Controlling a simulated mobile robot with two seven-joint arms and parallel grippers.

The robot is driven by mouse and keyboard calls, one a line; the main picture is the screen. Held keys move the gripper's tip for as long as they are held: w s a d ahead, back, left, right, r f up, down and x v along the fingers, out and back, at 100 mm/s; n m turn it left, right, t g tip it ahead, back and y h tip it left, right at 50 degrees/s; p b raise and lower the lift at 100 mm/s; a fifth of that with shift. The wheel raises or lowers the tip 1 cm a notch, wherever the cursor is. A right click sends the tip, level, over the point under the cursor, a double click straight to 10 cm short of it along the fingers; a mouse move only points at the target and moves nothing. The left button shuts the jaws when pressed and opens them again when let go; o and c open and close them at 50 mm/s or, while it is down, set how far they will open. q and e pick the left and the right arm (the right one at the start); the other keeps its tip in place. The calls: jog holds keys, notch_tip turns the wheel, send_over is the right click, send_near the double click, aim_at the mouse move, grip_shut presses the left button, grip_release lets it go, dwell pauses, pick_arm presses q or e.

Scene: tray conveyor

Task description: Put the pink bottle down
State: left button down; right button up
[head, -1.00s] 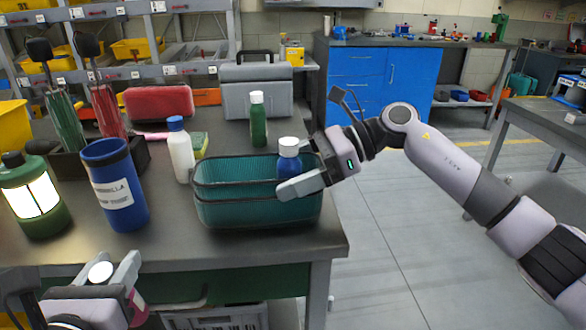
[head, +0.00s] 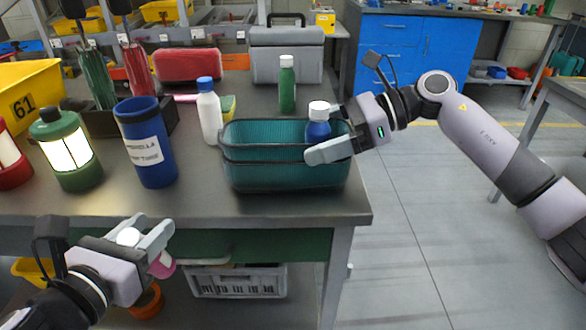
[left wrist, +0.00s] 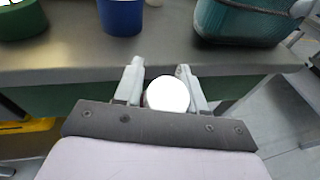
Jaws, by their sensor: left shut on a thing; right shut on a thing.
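The pink bottle (head: 162,266) has a white cap, and most of its body is hidden by my gripper. My left gripper (head: 150,234) is shut on it, in front of the bench's front edge and apart from the bench top. In the left wrist view the white cap (left wrist: 167,93) shows between the fingers (left wrist: 166,82), with the bench edge beyond. My right gripper (head: 326,132) is shut on a blue bottle (head: 318,128) with a white cap, at the right end of the teal basket (head: 285,172). The blue bottle's lower part is hidden by the basket.
On the bench (head: 200,205) stand a blue cup (head: 146,145), a green lantern (head: 68,150), a white bottle (head: 209,115) and a green bottle (head: 287,88). Bare bench top lies between the blue cup and the basket. A grey crate (head: 237,281) is below.

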pick_arm(q)
jog(key=s+d+f+m+g+h, duration=0.5)
jog(key=s+f+m+g+h, duration=0.15)
jog(key=f, duration=0.25)
jog(key=d+r+m+g+h, duration=0.2)
jog(key=d+r+m+g, duration=0.1)
jog(key=d+r, duration=0.7)
jog(key=d+r+m+g+h, duration=0.2)
jog(key=d+r+m+g, duration=0.2)
jog(key=d+r, duration=0.6)
jog(key=w+a+r, duration=0.4)
jog(key=w+r, duration=0.3)
jog(key=w, duration=0.3)
jog(key=w+a+r, duration=0.3)
jog(key=w+r, duration=0.4)
jog(key=w, duration=0.2)
notch_tip(320, 180, down, 14)
jog(key=w+g+y, duration=0.2)
jog(key=y, duration=0.2)
jog(key=shift+w+a+r, duration=0.2)
jog(key=shift+a+r, duration=0.05)
jog(key=shift+a, duration=0.2)
